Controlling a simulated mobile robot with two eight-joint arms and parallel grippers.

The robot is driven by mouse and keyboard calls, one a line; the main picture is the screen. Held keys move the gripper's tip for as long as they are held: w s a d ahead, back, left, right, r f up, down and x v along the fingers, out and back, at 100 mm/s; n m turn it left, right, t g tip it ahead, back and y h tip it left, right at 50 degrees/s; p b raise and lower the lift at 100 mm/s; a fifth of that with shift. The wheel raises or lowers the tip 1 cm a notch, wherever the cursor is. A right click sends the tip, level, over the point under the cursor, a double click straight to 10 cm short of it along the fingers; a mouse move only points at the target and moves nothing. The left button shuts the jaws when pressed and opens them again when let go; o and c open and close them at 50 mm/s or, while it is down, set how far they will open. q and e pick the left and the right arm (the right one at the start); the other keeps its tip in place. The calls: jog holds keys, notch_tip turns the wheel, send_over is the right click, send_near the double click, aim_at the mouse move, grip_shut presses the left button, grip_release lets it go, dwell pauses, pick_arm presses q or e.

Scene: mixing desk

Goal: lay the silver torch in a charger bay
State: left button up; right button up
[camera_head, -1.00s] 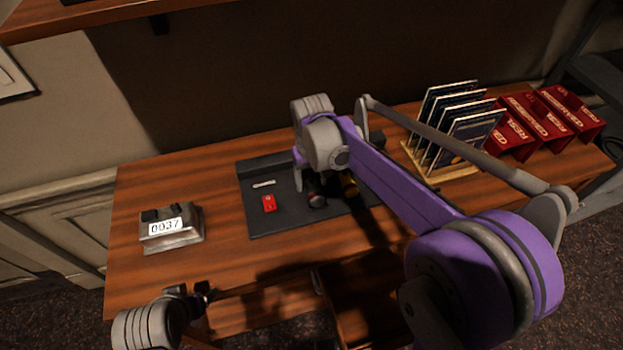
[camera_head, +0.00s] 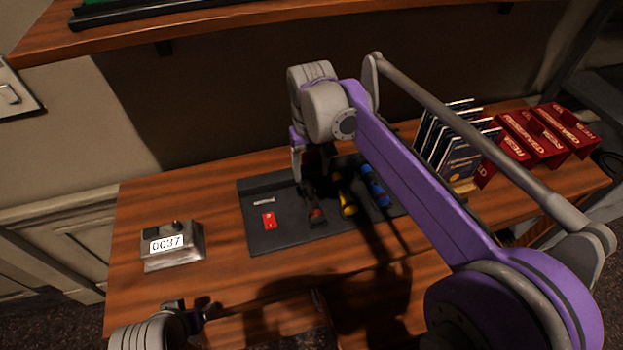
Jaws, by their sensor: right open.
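On the dark mat (camera_head: 290,235) lie a dark torch with a reddish end (camera_head: 315,212), a yellow torch (camera_head: 346,198) and a blue torch (camera_head: 375,187). My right gripper (camera_head: 310,178) is open, pointing down over the mat near the dark torch's far end; its fingers are partly in shadow and I see nothing held. My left gripper (camera_head: 196,314) is low at the front edge of the desk, away from the torches; its jaw gap is unclear. No charger bay shows clearly.
A grey box reading 0037 (camera_head: 172,247) stands at the left. Upright sleeves (camera_head: 455,160) and red holders (camera_head: 535,138) stand at the right. A shelf (camera_head: 230,17) overhangs behind, bearing a black tray-like thing (camera_head: 150,12).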

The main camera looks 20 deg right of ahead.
jog(key=s+d+f+t, duration=0.2)
jog(key=s+f, duration=0.3)
jog(key=s, duration=0.5)
jog(key=s+d+f+t, duration=0.2)
jog(key=s+f, duration=0.4)
jog(key=s, duration=0.5)
jog(key=shift+s+d+t, duration=0.2)
jog(key=shift+d+t, duration=0.2)
jog(key=shift+t, duration=0.2)
jog(key=shift+s+f, duration=0.1)
